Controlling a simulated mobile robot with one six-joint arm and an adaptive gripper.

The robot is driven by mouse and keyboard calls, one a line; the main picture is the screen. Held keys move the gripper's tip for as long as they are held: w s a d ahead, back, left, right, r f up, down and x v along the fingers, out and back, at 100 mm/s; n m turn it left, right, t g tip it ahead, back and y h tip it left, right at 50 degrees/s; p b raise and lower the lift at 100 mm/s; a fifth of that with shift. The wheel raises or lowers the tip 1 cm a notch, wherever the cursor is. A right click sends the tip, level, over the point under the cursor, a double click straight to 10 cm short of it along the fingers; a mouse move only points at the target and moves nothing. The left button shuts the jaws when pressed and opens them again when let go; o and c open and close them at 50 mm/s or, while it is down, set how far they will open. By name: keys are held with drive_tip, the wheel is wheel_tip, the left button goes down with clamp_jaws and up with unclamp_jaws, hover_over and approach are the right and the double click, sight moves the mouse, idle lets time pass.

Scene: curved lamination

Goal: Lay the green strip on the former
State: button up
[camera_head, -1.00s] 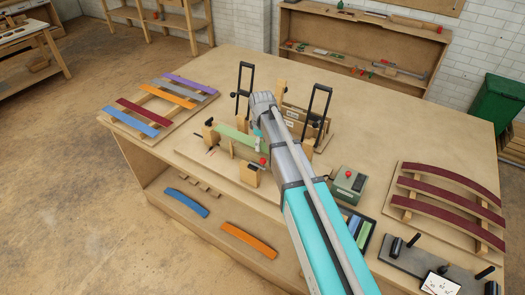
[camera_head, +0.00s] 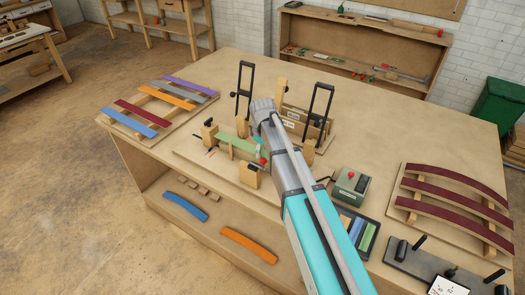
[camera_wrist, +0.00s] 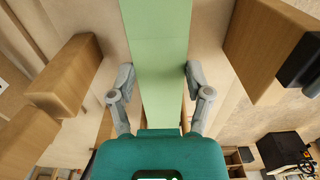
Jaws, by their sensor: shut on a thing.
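The green strip (camera_head: 236,144) is at the pressing fixture on the table and extends left from my gripper (camera_head: 259,146). In the wrist view the strip (camera_wrist: 160,45) runs lengthwise between the two fingers of my gripper (camera_wrist: 158,78), which is shut on it. Wooden blocks stand apart from the strip on both sides, left (camera_wrist: 68,75) and right (camera_wrist: 270,45). The former under the strip is mostly hidden by the strip, blocks and arm. I cannot tell whether the strip touches it.
Two black-handled clamps, left (camera_head: 245,88) and right (camera_head: 318,103), rise behind the strip. A wooden block with a red knob (camera_head: 249,174) stands in front. A green control box (camera_head: 350,186) is to the right. Coloured strips (camera_head: 165,96) and dark red curved pieces (camera_head: 450,202) lie on racks.

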sight(263, 153)
drive_tip(key=shift+f, duration=0.3)
drive_tip(key=o, duration=1)
drive_tip(key=shift+o, duration=0.2)
drive_tip(key=shift+r, duration=0.2)
wheel_tip(263, 153, up, 13)
drive_tip(key=p, duration=1.2)
drive_tip(key=shift+f+p, duration=0.2)
drive_tip(key=shift+p, duration=0.1)
drive_tip(key=s+d+m, duration=0.5)
drive_tip(key=s+d, duration=0.2)
drive_tip(key=s, duration=0.3)
drive_tip(key=s+d+m, duration=0.6)
drive_tip(key=s+d, duration=0.2)
drive_tip(key=s, duration=0.2)
drive_tip(key=shift+s+d, duration=0.15)
drive_tip(key=shift+s, duration=0.25)
